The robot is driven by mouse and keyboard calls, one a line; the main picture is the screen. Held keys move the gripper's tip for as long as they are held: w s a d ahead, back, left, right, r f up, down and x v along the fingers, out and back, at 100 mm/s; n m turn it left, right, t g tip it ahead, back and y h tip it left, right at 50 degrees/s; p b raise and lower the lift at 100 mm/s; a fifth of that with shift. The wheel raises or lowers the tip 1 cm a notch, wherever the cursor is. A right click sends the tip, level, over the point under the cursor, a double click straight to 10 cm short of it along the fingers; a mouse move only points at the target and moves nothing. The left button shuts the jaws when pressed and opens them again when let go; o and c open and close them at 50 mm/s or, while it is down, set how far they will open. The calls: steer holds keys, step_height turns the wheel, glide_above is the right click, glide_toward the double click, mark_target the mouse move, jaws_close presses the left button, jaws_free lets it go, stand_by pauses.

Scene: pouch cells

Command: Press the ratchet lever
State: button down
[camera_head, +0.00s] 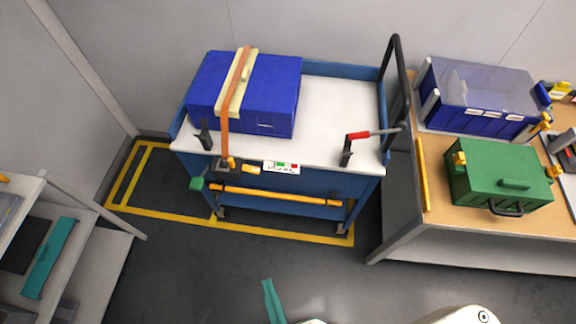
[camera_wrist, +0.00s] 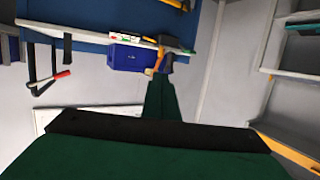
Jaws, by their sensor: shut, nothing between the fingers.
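A blue box (camera_head: 250,90) sits on a blue cart with a white top (camera_head: 335,115). An orange strap (camera_head: 225,125) runs over a cream bar on the box and down the cart's front. A dark ratchet (camera_head: 229,163) is at the strap's lower end, with a small yellow-orange piece (camera_head: 250,169) to its right. The ratchet area also shows in the wrist view (camera_wrist: 165,65), small and upside down. My gripper (camera_head: 269,284) is at the bottom of the head view, apart from and below the cart. Its green finger (camera_wrist: 161,85) shows shut and empty in the wrist view.
A red-handled clamp (camera_head: 358,135) and a black clamp (camera_head: 205,135) stand at the cart's front edge. A yellow bar (camera_head: 280,196) crosses the cart front below. A workbench (camera_head: 440,225) with a green case (camera_head: 498,180) is right; shelving (camera_head: 85,250) is left. Floor between is clear.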

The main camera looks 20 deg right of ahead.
stand_by(0.5)
steer(key=w+a+f+n+g, duration=0.15)
steer(key=w+a+f, duration=0.25)
steer(key=w+f, duration=0.4)
steer(key=w+a+f+g, duration=0.2)
steer(key=w+a+f, duration=0.3)
steer(key=w, duration=0.5)
steer(key=w+a+r+m+t+h, duration=0.1)
steer(key=w+a+r+m+h, duration=0.6)
steer(key=w+a+r, duration=0.3)
step_height(320, 180, up, 3)
steer(key=shift+w+a+r+t, duration=0.15)
steer(key=shift+w+r+t, duration=0.05)
steer(key=shift+w+t, duration=0.15)
